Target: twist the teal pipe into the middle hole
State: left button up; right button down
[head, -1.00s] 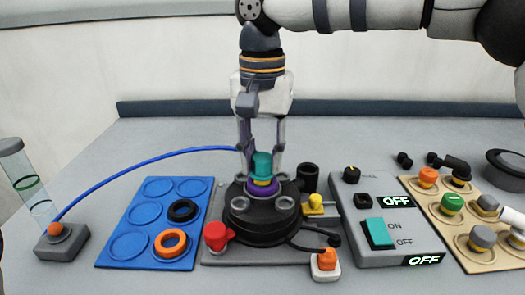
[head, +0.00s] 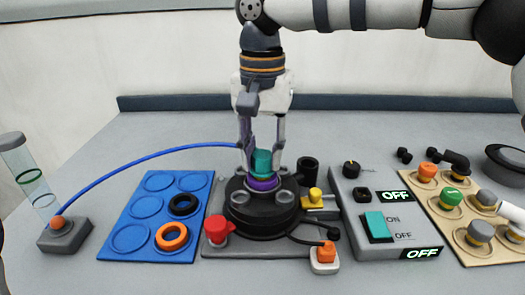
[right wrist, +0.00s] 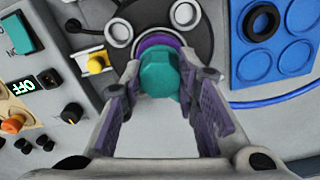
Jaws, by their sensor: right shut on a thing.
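The teal pipe (head: 262,162) stands upright at the centre of the round black tank top (head: 262,218). Its lower end is at the purple ring (head: 262,184) around the middle hole; how deep it sits is hidden. My right gripper (head: 262,168) comes down from above and is shut on the teal pipe, with a finger on each side. In the right wrist view the teal pipe (right wrist: 159,74) shows between the fingers, partly covering the purple ring (right wrist: 157,42). My left gripper is not in view.
A red knob (head: 220,227), black pipe stub (head: 307,170) and yellow valve (head: 315,198) surround the tank top. A blue tray (head: 148,212) with rings lies left. A grey switch box (head: 385,245) reading OFF and a tan board (head: 447,235) with fittings lie right.

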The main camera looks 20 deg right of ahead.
dwell(0.3)
jog(key=shift+c, duration=1.3)
grip_release()
jog(key=shift+r+p, duration=0.3)
jog(key=shift+r, duration=3.15)
